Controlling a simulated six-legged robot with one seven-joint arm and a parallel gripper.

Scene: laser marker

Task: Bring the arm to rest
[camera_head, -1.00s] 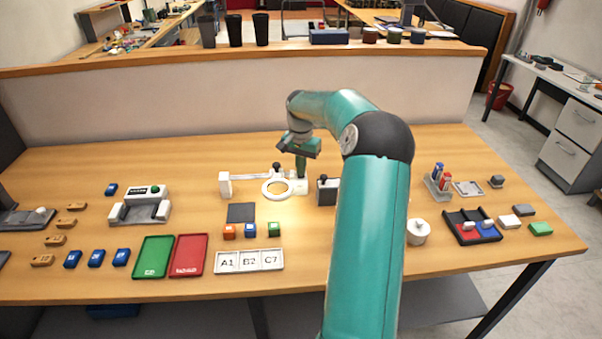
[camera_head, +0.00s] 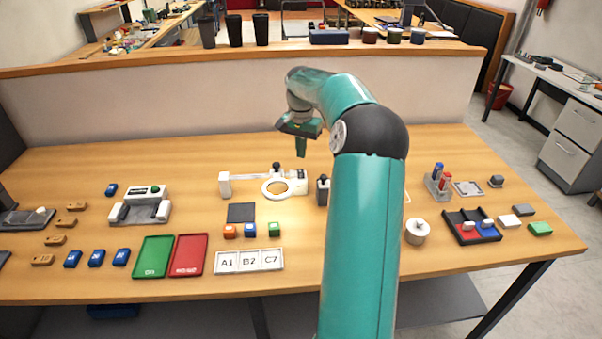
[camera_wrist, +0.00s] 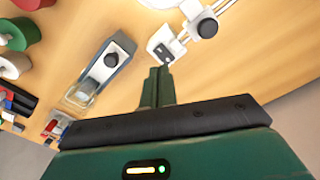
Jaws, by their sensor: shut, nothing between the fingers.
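My gripper (camera_head: 301,152) hangs in the air over the back middle of the table (camera_head: 420,150), pointing down. In the wrist view my gripper (camera_wrist: 160,72) shows its fingers together with nothing between them. My teal arm (camera_head: 365,230) rises at the right of centre and bends to the left. It hides part of the table behind it.
A small dark-topped block (camera_head: 323,190) stands right of the magnifier. Coloured cubes (camera_head: 250,229) and a labelled A1, B2, C7 tray (camera_head: 236,262) lie in front. Green (camera_head: 152,257) and red trays (camera_head: 188,255) are at left. A low wall (camera_head: 150,108) runs behind.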

